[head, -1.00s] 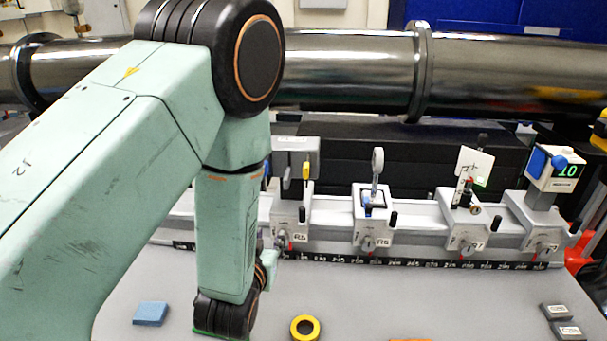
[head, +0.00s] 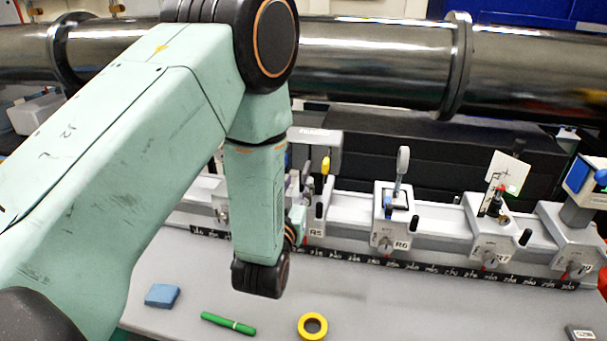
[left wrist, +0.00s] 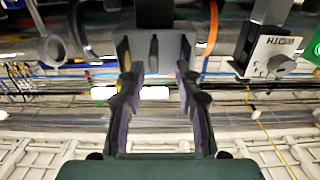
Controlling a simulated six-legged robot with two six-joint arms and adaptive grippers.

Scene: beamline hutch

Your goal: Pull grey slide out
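I cannot single out the grey slide for certain. A grey box with small lettering (head: 315,140) stands over the carriage labelled R5 (head: 316,232) on the rail, partly hidden by my left arm. My left gripper (head: 296,215) is mostly hidden behind my forearm, beside that carriage. In the left wrist view its two dark fingers (left wrist: 157,85) are apart. A grey piece with upright sides (left wrist: 132,48) shows at the fingertips; I cannot tell whether they touch it. A pale block marked WIDTH with a knob (left wrist: 272,52) is to the right. My right gripper is out of view.
Carriage R6 (head: 397,232) and other carriages with mounts line the rail to the right. A large dark pipe (head: 375,62) runs behind. A blue block (head: 162,296), a green pen (head: 228,323) and a yellow ring (head: 312,326) lie on the grey bench.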

